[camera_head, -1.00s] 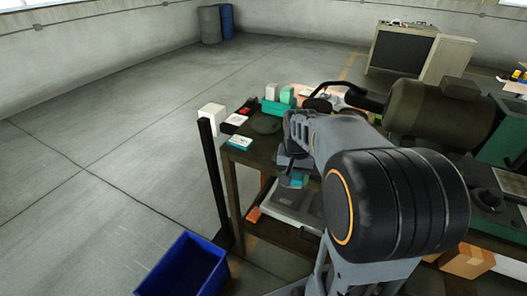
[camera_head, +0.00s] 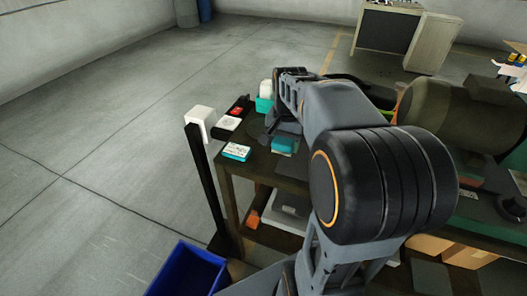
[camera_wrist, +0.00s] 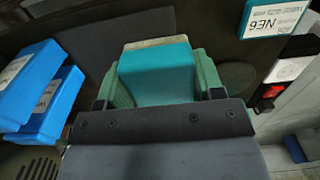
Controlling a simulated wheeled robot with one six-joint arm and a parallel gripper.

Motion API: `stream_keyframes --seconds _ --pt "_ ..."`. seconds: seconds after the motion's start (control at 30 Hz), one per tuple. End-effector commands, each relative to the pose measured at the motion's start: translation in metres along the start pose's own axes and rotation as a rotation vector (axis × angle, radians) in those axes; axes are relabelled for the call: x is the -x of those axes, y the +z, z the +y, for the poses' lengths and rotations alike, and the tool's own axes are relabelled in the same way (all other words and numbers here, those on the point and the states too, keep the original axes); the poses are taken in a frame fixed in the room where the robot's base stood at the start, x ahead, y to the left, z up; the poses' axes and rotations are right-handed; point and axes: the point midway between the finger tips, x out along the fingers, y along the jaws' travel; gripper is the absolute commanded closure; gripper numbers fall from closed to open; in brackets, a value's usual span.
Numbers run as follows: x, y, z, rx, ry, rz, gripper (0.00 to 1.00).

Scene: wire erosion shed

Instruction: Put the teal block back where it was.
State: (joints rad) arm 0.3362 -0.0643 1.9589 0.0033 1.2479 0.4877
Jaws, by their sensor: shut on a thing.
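The teal block (camera_wrist: 157,72) is between the green fingers of my gripper (camera_wrist: 158,88) in the wrist view. My gripper is shut on it, with a finger on each side. In the head view the teal block (camera_head: 284,146) shows just under my wrist, over the left part of the dark workbench (camera_head: 262,166). My forearm hides part of the gripper and the bench there. I cannot tell whether the block touches the bench top.
A teal-edged labelled box (camera_head: 236,152) lies at the bench's left edge, near a red-switch box (camera_head: 236,110) and a white-topped post (camera_head: 200,122). Blue boxes (camera_wrist: 28,78) are left in the wrist view. A blue bin (camera_head: 186,270) is below.

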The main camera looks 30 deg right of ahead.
Motion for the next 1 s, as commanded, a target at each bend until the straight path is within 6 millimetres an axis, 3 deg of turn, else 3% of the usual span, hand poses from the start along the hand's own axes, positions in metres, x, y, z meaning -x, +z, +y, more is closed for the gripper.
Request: stream_keyframes --seconds 0.1,0.33,0.7,1.0 --pt "-0.012 -0.010 -0.029 0.006 0.003 -0.004 0.61" --pt "-0.051 -0.022 -0.054 0.001 0.001 -0.002 0.61" --pt "-0.074 -0.029 -0.070 -0.002 0.001 -0.001 0.61" --pt "-0.102 -0.029 -0.069 -0.004 0.000 0.000 0.61"
